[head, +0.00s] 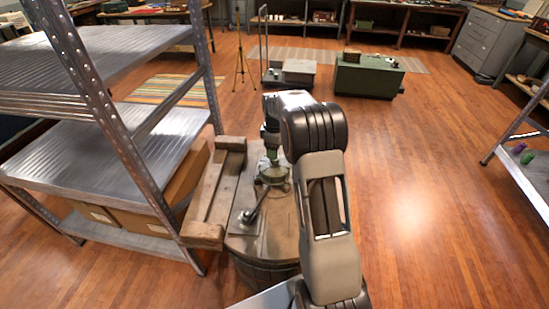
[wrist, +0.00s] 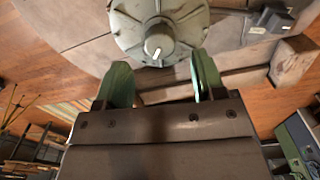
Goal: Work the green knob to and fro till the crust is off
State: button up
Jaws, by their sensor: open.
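The green knob (wrist: 157,42) is a grey-green hub with a white mark, in the middle of a round lobed plate (wrist: 127,28) of the same dull colour. In the head view the round plate (head: 273,174) lies on a wooden barrel top (head: 285,222), under my gripper. My gripper (head: 271,152) points down over it. In the wrist view my gripper (wrist: 161,62) has its two green fingers apart, with nothing between them; the knob shows just beyond the gap. I cannot make out any crust clearly.
A lever (head: 257,207) lies at the barrel's near side. A wooden frame (head: 217,195) stands close at its left, beside a metal shelf rack (head: 90,150). A green chest (head: 368,76) stands further back. Floor at the right is clear.

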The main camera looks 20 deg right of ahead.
jog(key=shift+f, duration=2.3)
jog(key=c, duration=0.9)
jog(key=shift+m, duration=0.3)
jog(key=m, duration=0.4)
jog(key=shift+m, duration=0.4)
jog(key=m, duration=0.4)
jog(key=shift+m, duration=0.4)
